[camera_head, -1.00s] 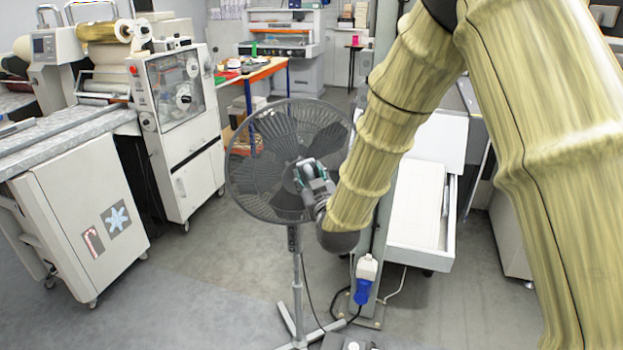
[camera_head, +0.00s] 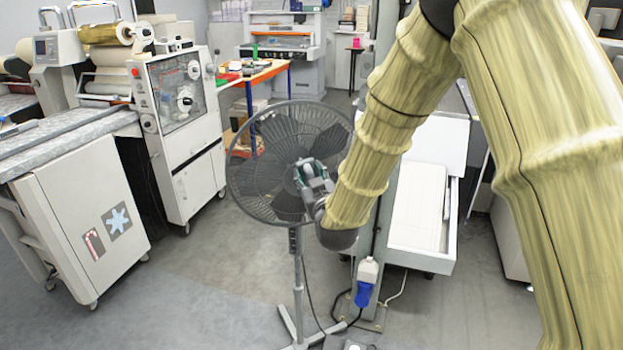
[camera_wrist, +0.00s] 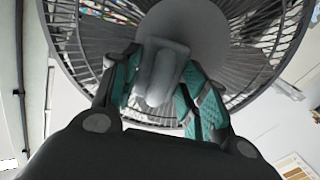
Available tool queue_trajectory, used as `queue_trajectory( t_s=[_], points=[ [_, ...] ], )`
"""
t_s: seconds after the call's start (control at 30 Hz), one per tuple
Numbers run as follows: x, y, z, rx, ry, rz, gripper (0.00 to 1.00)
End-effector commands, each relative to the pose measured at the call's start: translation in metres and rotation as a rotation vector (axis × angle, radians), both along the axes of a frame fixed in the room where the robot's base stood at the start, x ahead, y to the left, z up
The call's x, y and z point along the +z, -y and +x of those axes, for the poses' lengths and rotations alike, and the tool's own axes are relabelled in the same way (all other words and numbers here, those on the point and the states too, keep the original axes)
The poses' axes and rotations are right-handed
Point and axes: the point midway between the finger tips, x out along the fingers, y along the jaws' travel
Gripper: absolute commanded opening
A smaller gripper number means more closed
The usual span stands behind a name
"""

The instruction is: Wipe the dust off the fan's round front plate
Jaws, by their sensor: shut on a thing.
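The dark grey pedestal fan (camera_head: 265,185) stands upright on the floor, left of my arm in the head view. My gripper (camera_head: 308,173) is in front of the middle of its grille. In the wrist view, my gripper (camera_wrist: 163,85) is shut on a pale grey wiping thing (camera_wrist: 158,72), held between the teal finger pads. No dust can be made out. My gripper hides the plate in the head view.
A post with a blue plug (camera_head: 364,290) and cables stands right of the fan stand. A white open drawer unit (camera_head: 425,215) is behind my arm. White machines (camera_head: 180,130) line the left. The floor left of the fan (camera_head: 220,270) is clear.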

Motion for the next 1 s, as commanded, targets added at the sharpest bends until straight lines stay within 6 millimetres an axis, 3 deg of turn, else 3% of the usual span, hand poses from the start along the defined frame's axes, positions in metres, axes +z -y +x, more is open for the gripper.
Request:
queue_trajectory(
  t_s=[0.63,1.0],
  points=[
    [0.0,0.0,0.007,-0.001,0.0,0.0,0.25],
    [0.0,0.022,0.012,-0.002,0.0,0.0,0.25]
  ],
)
